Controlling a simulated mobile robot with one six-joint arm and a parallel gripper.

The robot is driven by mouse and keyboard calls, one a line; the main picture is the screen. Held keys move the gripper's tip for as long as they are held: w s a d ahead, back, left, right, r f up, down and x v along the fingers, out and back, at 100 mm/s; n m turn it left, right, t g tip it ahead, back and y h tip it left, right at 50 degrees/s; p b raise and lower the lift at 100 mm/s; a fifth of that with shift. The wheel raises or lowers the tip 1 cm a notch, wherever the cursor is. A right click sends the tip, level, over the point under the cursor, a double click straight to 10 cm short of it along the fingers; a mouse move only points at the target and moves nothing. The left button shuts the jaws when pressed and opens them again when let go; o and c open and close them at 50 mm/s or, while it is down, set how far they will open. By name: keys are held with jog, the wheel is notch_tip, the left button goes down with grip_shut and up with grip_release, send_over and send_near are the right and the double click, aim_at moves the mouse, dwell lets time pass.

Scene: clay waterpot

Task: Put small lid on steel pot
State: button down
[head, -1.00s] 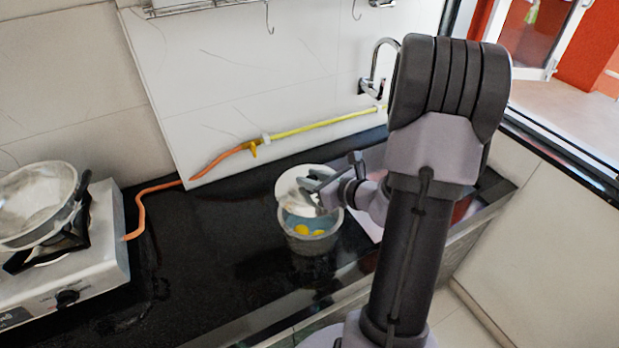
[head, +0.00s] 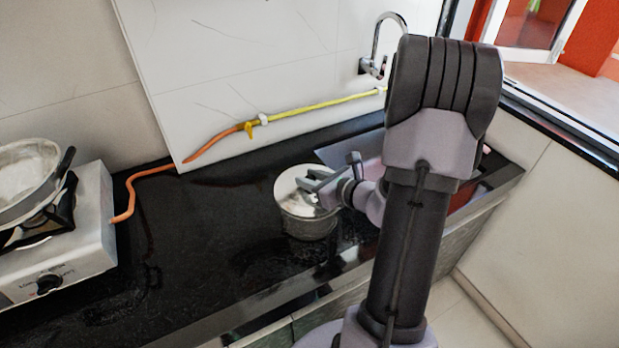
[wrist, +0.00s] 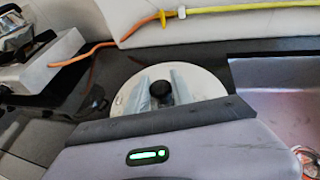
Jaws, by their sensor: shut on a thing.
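The steel pot (head: 308,226) stands upright on the black counter, left of the sink. The small lid (head: 290,184) is a pale round disc lying over the pot's mouth and hides what is inside. My gripper (head: 312,188) is over the lid and shut on its dark knob. In the wrist view the lid (wrist: 193,80) shows flat under my gripper (wrist: 160,92), with the round black knob between the two fingers. The pot is hidden in the wrist view. I cannot tell whether the lid's rim touches the pot all round.
A gas stove (head: 75,240) with a pan (head: 27,178) stands at the left. An orange hose (head: 208,150) runs along the wall, joined to a yellow pipe (head: 310,107). The sink (head: 345,152) is right of the pot. The counter (head: 215,235) left of the pot is clear.

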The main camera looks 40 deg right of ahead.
jog(key=shift+a+f+b, duration=0.1)
jog(key=shift+f+b, duration=0.7)
jog(key=shift+f, duration=0.1)
dwell(0.4)
jog(key=c, duration=1)
grip_release()
jog(key=shift+c, duration=0.2)
jog(key=shift+s+r, duration=0.2)
jog(key=shift+s, duration=0.05)
jog(key=p+v, duration=0.5)
jog(key=v, duration=1.1)
jog(key=shift+s+r, duration=0.15)
jog(key=shift+s, duration=0.25)
